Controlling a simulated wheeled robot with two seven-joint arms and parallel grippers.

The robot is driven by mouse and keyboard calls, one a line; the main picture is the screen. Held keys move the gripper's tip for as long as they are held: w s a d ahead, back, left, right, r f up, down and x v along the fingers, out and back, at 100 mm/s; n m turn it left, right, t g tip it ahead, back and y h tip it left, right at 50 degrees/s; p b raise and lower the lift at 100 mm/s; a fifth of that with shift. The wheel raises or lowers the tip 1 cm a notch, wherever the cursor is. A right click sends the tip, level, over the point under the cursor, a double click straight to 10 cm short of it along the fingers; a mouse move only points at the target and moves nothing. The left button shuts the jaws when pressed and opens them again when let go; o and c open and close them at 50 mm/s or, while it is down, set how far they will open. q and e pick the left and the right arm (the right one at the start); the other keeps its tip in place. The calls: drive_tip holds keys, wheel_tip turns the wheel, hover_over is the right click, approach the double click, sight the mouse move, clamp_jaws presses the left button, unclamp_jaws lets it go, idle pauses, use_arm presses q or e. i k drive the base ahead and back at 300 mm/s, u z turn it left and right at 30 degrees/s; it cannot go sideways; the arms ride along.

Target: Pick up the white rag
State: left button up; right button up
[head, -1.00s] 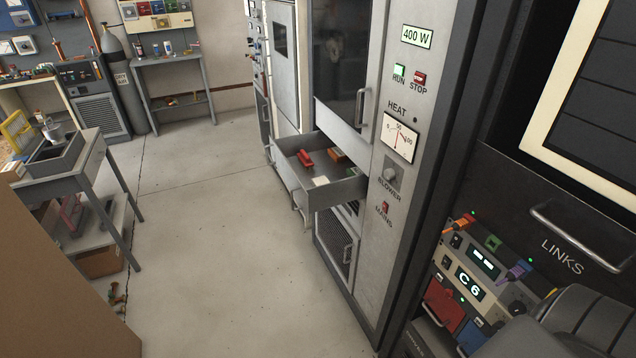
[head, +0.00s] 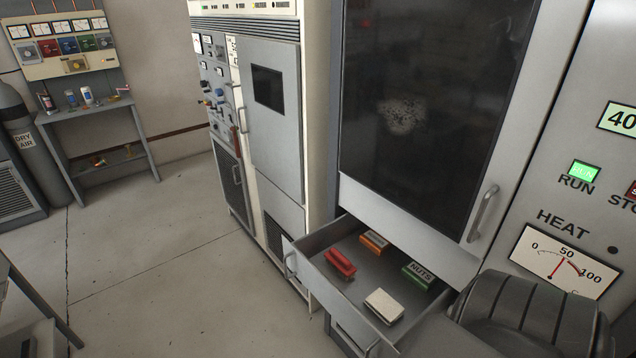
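A small white, flat, block-like piece (head: 384,306), which looks like a folded rag, lies in the open grey drawer (head: 316,297) near its front right corner. It lies flat on the drawer floor, apart from the other items. Neither of my grippers shows in the head view. A dark ribbed part, likely my own arm, fills the bottom right and covers some of the drawer's right end.
The drawer also holds a red tool-like item (head: 340,263), an orange box (head: 374,240) and a green box marked NUTS (head: 419,274). A cabinet door with dark glass (head: 430,110) rises above the drawer. The floor (head: 170,280) to the left is clear. A small table (head: 95,110) stands at the back left.

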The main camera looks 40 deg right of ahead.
sight(387, 308)
drive_tip(key=i, duration=2.2)
drive_tip(key=z, duration=3.2)
drive_tip(key=i, duration=0.5)
drive_tip(key=u, duration=0.05)
